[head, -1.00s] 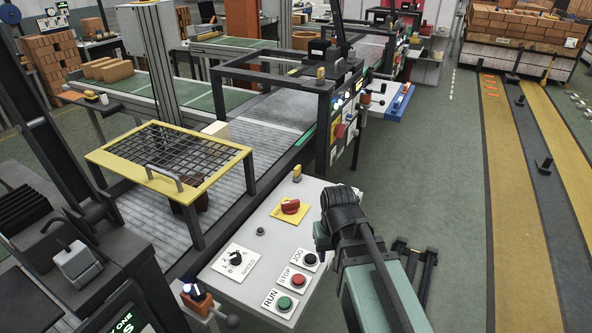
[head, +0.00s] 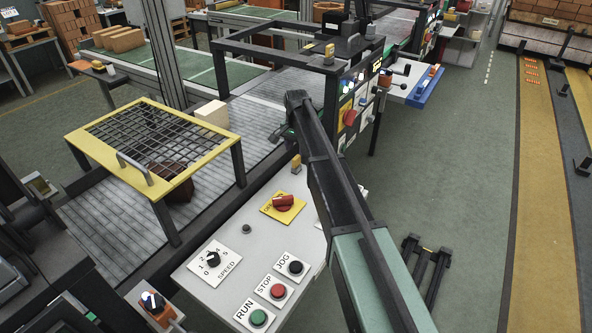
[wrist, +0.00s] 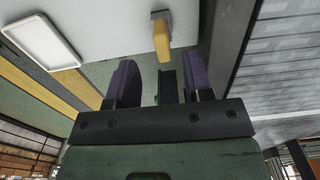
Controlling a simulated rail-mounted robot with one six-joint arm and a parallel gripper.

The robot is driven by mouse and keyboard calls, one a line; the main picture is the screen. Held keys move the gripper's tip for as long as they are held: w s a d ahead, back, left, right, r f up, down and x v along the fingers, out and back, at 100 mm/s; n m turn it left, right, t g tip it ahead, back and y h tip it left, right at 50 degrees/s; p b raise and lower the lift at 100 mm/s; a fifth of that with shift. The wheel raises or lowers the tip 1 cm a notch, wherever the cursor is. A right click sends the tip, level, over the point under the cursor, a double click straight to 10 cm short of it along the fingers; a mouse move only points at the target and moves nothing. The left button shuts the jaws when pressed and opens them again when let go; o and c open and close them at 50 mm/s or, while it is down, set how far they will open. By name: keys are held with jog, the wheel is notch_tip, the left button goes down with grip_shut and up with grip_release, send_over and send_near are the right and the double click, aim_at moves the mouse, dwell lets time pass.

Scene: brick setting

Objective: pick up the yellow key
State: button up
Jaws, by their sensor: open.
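A small yellow piece, which looks like the yellow key (head: 296,163), stands at the far edge of the pale control panel (head: 215,285). In the wrist view the yellow key (wrist: 161,40) sticks out from a grey mount on the panel. My gripper (wrist: 160,78) is open and empty, its two dark fingers spread. The key shows beyond the fingertips, roughly between them but apart from them. In the head view my gripper (head: 283,130) is small and partly hidden by my arm, just beyond the key.
The panel carries a red switch on a yellow plate (head: 283,203), a speed dial (head: 213,260) and several push buttons. A yellow-framed mesh guard (head: 152,142) stands left. A dark frame (head: 290,60) rises behind.

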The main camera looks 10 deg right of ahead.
aim_at(296, 157)
jog(key=f+b, duration=0.2)
jog(key=f, duration=0.1)
jog(key=f+b, duration=0.3)
jog(key=shift+w+f, duration=0.2)
jog(key=shift+f, duration=0.15)
jog(key=shift+r, duration=0.2)
grip_shut()
